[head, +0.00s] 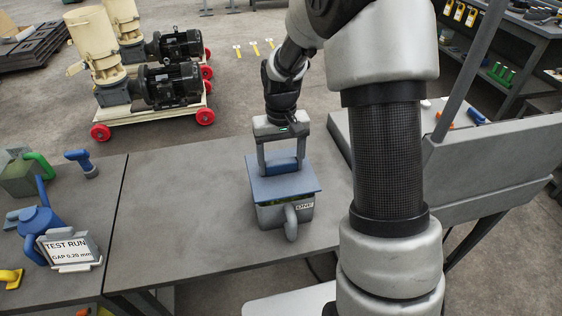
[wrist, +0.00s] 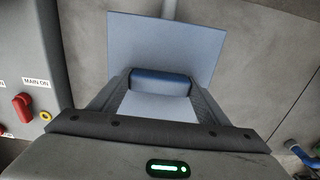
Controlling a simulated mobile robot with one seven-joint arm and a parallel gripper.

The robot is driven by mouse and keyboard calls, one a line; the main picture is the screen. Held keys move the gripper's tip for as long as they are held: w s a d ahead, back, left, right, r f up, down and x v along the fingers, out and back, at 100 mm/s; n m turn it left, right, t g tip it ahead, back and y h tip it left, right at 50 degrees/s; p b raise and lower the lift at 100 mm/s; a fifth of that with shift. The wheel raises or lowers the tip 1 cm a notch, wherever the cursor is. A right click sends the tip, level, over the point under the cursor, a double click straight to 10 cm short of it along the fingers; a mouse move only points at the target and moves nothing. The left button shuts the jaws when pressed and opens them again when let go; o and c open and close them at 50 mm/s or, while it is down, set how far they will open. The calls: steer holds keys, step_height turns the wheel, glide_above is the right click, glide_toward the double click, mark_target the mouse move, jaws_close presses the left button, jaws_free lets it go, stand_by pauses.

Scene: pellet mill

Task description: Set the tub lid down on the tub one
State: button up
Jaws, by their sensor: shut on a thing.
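The tub lid (head: 286,187) is a flat blue plate with a darker blue grip block. My gripper (head: 281,165) is shut on that block, with one finger on each side. In the wrist view the lid (wrist: 160,45) spreads out beyond the gripper (wrist: 160,90). Tub one (head: 272,217) is a grey box with a handle in front and an "ONE" label, standing on the grey table. The lid is over the tub and hides most of its opening. A strip of green contents shows under the lid's front edge; I cannot tell whether lid and rim touch.
The table (head: 170,215) is bare left of the tub. A grey cabinet (head: 485,165) is at right; a red switch (wrist: 22,107) shows in the wrist view.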

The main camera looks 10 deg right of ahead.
steer(key=shift+f+b, duration=0.4)
steer(key=shift+f, duration=0.3)
steer(key=shift+f+b, duration=0.45)
steer(key=shift+f, duration=0.2)
steer(key=shift+f, duration=0.15)
stand_by(0.3)
steer(key=o, duration=1.9)
steer(key=shift+r+p, duration=2.95)
steer(key=shift+r, duration=1.6)
